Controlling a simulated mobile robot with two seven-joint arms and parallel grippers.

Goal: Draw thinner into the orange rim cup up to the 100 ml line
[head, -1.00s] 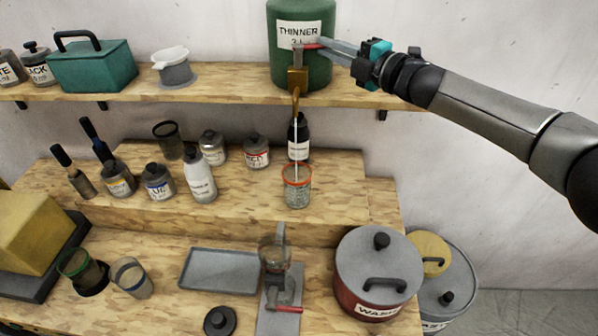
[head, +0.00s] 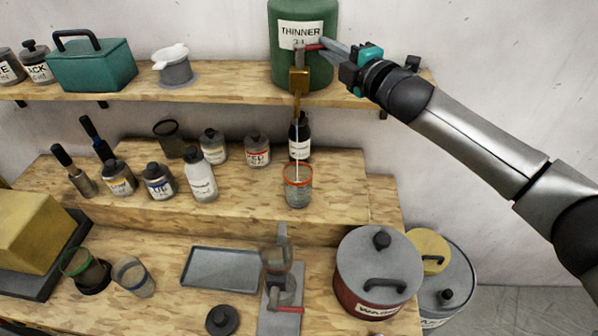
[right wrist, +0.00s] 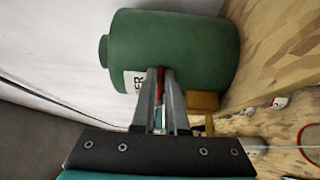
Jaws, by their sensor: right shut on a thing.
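The green thinner drum (head: 318,75) stands on the upper shelf, with a brass tap (head: 299,82) at its front. My right gripper (head: 326,45) is shut on the tap's red lever (head: 312,47); the right wrist view also shows the red lever (right wrist: 160,84) between the fingers (right wrist: 161,100). A thin pale stream runs from the tap down to the orange rim cup (head: 298,190) on the step below. The orange rim also shows at the edge of the right wrist view (right wrist: 302,142). The liquid level and the cup's lines are too small to read. My left gripper is out of view.
A dark bottle (head: 299,145) stands just behind the cup. Several paint bottles and jars stand to its left. A grey tray (head: 222,284), a clamp-like stand (head: 280,300) and a red waste can (head: 365,295) are on the lower bench.

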